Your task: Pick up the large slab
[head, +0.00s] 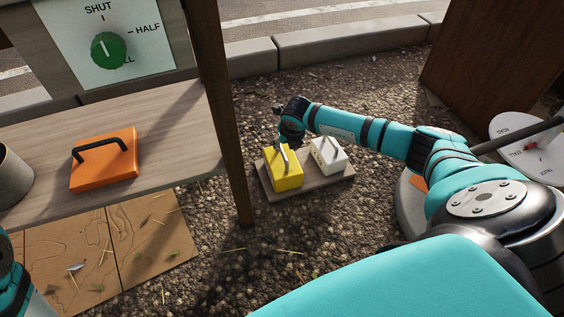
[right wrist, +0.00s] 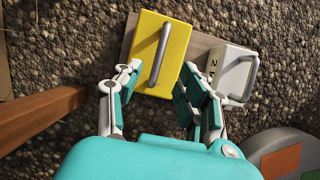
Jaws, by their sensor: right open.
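A yellow block (head: 283,172) with a grey bar handle stands on a low board (head: 314,185) on the gravel. It also shows in the right wrist view (right wrist: 177,47). A smaller white block (head: 328,155) with a handle stands beside it; it also shows in the right wrist view (right wrist: 234,68). An orange slab (head: 104,170) with a black handle lies on the wooden shelf. My right gripper (right wrist: 160,88) is open, its fingers apart near the yellow block's near end; I cannot tell its height above the block. In the head view my right gripper (head: 284,141) is partly hidden by the wrist.
A wooden post (head: 228,130) stands left of the board. A metal cylinder (head: 12,178) stands on the shelf, below a panel with a green knob (head: 108,50). A white dial (head: 528,147) lies at right. Gravel in front of the board is clear.

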